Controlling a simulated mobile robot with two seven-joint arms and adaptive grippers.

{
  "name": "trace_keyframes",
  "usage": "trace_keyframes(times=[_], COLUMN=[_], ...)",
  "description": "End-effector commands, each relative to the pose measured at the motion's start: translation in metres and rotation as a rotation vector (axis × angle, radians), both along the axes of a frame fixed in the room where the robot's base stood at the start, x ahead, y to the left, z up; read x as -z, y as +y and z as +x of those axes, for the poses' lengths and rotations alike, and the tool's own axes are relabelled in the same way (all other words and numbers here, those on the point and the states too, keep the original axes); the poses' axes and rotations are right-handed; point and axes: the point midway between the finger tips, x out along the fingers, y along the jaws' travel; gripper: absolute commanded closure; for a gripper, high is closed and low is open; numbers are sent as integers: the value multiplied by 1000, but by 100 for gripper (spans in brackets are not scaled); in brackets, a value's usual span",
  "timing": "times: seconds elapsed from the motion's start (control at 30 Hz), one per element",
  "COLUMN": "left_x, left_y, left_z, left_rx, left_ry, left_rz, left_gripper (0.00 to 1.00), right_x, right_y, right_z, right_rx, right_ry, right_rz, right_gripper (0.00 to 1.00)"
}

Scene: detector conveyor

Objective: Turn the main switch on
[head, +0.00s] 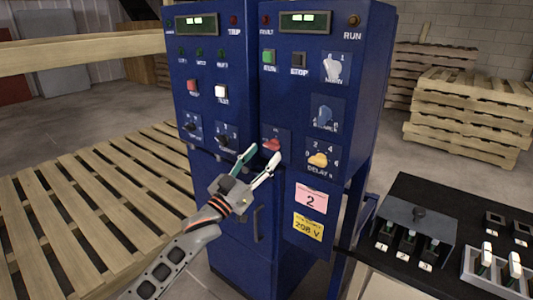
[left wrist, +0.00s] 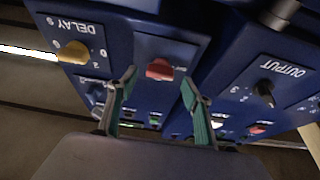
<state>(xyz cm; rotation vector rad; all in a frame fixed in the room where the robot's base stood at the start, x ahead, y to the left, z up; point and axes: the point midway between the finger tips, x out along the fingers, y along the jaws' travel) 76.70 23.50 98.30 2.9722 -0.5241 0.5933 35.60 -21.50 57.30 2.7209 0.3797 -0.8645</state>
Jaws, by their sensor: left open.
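A blue control cabinet (head: 270,70) carries the switches. A pale grey rotary knob (head: 333,67) at its upper right has 0 and 1 marks; the word under it is too small to read surely. A red rotary knob (head: 271,145) sits lower down, and shows in the left wrist view (left wrist: 160,69). My left gripper (head: 264,158) is open and empty, its fingertips in front of and close to the red knob. In the left wrist view, the red knob shows between the spread fingertips (left wrist: 158,85). I cannot tell any contact. My right gripper is out of view.
A yellow DELAY knob (head: 317,159) and a blue knob (head: 322,112) are right of the red one. A black OUTPUT knob (left wrist: 266,90) shows in the wrist view. A slatted wooden surface (head: 90,215) lies left; a black bench with levers (head: 420,245) stands right.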

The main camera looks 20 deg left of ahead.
Motion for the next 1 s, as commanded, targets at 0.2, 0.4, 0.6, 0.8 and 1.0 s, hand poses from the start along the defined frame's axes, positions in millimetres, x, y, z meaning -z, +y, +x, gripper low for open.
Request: trace_keyframes(times=[0.2, 0.4, 0.6, 0.8, 1.0], left_x=[-6, -8, -8, -8, -8], left_y=[-6, -7, -7, -7, -6], left_z=[17, 19, 19, 19, 19], left_rx=[0, 0, 0, 0, -1], left_ry=[2, 2, 1, 1, -6], left_rz=[1, 1, 0, 0, 19], left_gripper=[50, 50, 68, 88, 88], right_x=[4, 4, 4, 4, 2], right_y=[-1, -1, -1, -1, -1], right_z=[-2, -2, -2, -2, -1], right_rx=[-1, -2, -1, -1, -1], right_ry=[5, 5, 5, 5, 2], right_rz=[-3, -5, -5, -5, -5], right_gripper=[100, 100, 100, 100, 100])
